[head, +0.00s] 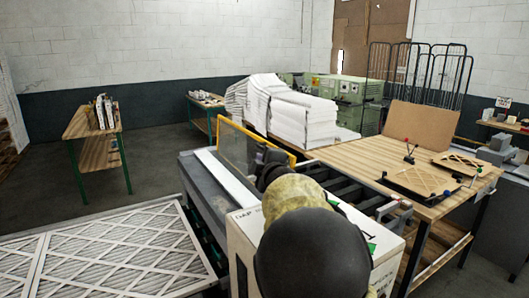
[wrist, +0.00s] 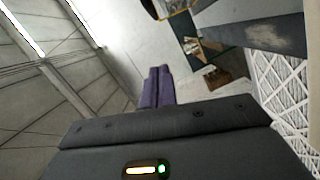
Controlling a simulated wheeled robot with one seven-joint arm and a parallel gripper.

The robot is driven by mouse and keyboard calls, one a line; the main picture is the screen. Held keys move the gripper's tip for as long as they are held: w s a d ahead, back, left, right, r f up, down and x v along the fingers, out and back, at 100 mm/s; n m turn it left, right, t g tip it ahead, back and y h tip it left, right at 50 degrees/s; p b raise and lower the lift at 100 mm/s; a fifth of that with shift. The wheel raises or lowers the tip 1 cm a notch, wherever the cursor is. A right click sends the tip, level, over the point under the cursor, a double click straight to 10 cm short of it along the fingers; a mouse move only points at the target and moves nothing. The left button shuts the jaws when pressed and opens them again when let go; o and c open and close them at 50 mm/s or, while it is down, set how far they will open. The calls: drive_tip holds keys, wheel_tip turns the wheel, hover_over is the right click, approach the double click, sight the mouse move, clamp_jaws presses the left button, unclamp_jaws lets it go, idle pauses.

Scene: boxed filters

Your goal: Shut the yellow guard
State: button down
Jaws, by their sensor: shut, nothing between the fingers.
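The yellow guard (head: 236,146) is a clear panel in a yellow frame. It stands raised on the grey machine (head: 205,190) in the head view. My arm hides its lower right part. The dark end of my arm is close to the guard in the head view; I cannot tell whether they touch. My gripper (wrist: 158,72) shows in the wrist view with its two purple-grey fingers together and nothing between them. A yellow edge shows at the top of the wrist view, but I cannot tell whether it is the guard.
A white box (head: 243,256) stands beside my arm. Pleated filters (head: 120,250) lie at the front left. A wooden table (head: 365,157) with fixtures is at right, and stacked white filter material (head: 300,118) is behind the machine. A small bench (head: 92,150) stands left, with open floor around it.

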drive_tip(key=w+f+p, duration=0.1)
drive_tip(key=w+p, duration=0.6)
drive_tip(key=w, duration=0.3)
drive_tip(key=shift+w+f+p, duration=0.15)
drive_tip(key=shift+f+p, duration=0.2)
drive_tip(key=shift+f, duration=0.05)
drive_tip(key=shift+d, duration=0.15)
